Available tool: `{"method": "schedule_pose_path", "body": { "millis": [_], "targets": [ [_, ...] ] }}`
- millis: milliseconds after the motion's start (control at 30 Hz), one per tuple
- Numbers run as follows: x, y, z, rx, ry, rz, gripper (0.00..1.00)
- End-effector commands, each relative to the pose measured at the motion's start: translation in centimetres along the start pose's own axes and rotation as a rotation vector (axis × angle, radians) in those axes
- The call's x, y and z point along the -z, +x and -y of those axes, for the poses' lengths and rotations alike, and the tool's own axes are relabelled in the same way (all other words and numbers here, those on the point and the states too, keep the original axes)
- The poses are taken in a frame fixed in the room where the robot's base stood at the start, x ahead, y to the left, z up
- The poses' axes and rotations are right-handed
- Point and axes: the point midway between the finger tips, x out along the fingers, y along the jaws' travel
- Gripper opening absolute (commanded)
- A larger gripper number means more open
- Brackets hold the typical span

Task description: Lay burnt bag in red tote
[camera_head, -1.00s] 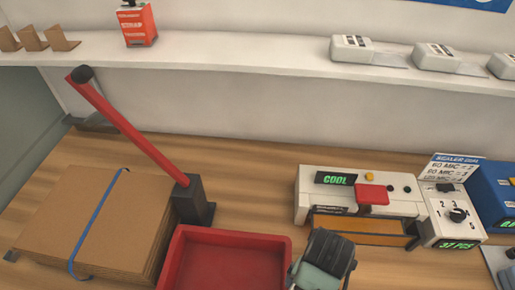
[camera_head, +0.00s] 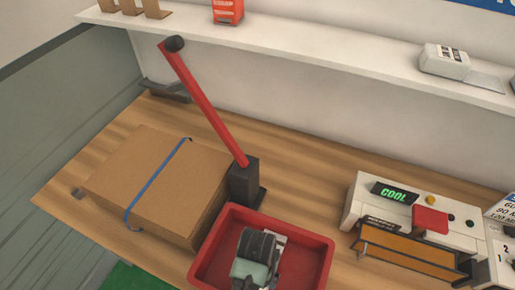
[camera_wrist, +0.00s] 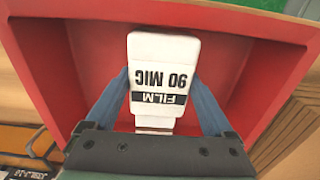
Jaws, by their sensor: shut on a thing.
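The red tote (camera_head: 318,245) stands on the bench, open side up. My gripper (camera_head: 258,262) is over the tote in the head view, and its body hides the fingertips there. In the wrist view my gripper (camera_wrist: 160,88) has its two blue fingers closed on the sides of a white bag (camera_wrist: 165,55) labelled "FILM 90 MIC". No burn mark shows on its visible face. The bag is seen against the tote's floor (camera_wrist: 240,65), within the walls. Whether it touches the floor I cannot tell.
A strapped cardboard stack (camera_head: 150,185) and the dark base of a red lever (camera_head: 243,185) stand close to the tote on the left and behind. A sealer (camera_head: 410,220) reading "COOL" is on the right. Bare bench (camera_head: 300,180) lies between.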

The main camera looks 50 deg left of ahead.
Motion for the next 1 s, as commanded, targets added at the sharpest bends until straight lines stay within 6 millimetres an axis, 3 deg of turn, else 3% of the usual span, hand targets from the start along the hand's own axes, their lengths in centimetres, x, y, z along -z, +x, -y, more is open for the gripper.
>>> {"method": "schedule_pose_path", "body": {
  "millis": [233, 633, 667, 700, 733, 1000],
  "targets": [
    [0.0, 3.3, 0.0, 0.0, 0.001, 0.001, 0.24],
    [0.0, 3.9, 0.0, 0.0, 0.001, 0.0, 0.24],
    [0.0, 3.9, 0.0, 0.0, 0.001, 0.0, 0.89],
    [0.0, 3.9, 0.0, 0.0, 0.001, 0.0, 0.96],
    [0.0, 3.9, 0.0, 0.0, 0.001, 0.0, 1.0],
    [0.0, 3.6, 0.0, 0.0, 0.001, 0.0, 1.0]
  ]
}}
